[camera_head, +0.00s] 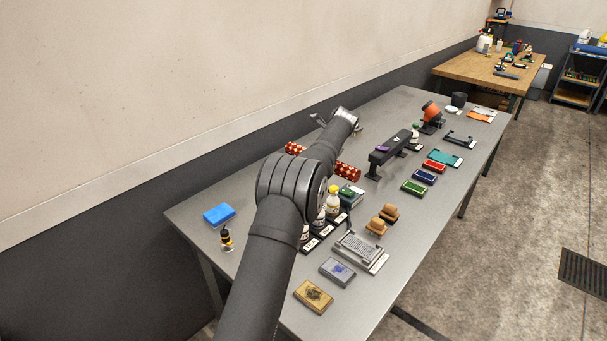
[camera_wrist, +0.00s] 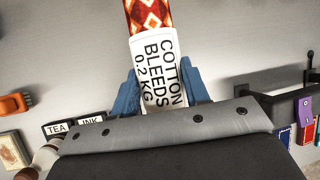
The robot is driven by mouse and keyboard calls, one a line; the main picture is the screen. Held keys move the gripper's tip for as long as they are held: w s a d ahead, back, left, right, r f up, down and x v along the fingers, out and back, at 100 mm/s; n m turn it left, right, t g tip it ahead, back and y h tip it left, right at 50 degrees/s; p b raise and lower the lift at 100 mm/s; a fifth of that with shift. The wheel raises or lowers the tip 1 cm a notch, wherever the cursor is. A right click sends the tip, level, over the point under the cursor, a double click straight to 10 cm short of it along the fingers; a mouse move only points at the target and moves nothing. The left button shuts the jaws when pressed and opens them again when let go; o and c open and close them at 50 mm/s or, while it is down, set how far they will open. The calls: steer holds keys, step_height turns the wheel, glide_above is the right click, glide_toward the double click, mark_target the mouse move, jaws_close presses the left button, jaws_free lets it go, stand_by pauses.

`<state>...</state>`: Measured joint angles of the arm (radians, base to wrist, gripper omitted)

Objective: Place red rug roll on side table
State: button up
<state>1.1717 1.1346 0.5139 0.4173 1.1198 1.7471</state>
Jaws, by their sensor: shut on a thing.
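The red rug roll (camera_wrist: 155,14), with a cream and orange pattern, carries a white label reading "COTTON BLEEDS 0.2 KG". In the wrist view my gripper (camera_wrist: 160,82) has a blue finger on each side of the labelled part and is shut on it. In the head view both ends of the red roll (camera_head: 348,171) show past my arm, over the grey metal table; its middle is hidden. Whether it touches the tabletop cannot be told. A separate wooden table (camera_head: 455,70) stands at the far right; whether it is the side table is not shown.
Labelled bottles (camera_head: 333,203), a grey brush-like tray (camera_head: 358,249), brown brushes (camera_head: 376,226) and a black rack (camera_head: 390,148) stand on the metal table (camera_head: 428,215). A blue sponge (camera_head: 219,214) lies at its left end. Coloured pads (camera_head: 413,188) lie to the right.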

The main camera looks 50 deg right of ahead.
steer(key=w+f, duration=0.2)
steer(key=w, duration=0.1)
steer(key=w+f, duration=0.2)
steer(key=w, duration=0.2)
steer(key=w+a+f, duration=0.1)
steer(key=w+f, duration=0.1)
steer(key=w, duration=0.2)
steer(key=shift+f, duration=0.35)
step_height(320, 180, down, 2)
steer(key=shift+w+f, duration=0.1)
steer(key=shift+f, duration=0.75)
steer(key=o, duration=1.1)
steer(key=shift+f, duration=0.1)
steer(key=v, duration=1.6)
steer(key=shift+d, duration=0.2)
steer(key=shift+s+a+r, duration=0.15)
steer(key=shift+s+r, duration=0.15)
steer(key=shift+r, duration=0.25)
steer(key=shift+c, duration=1.2)
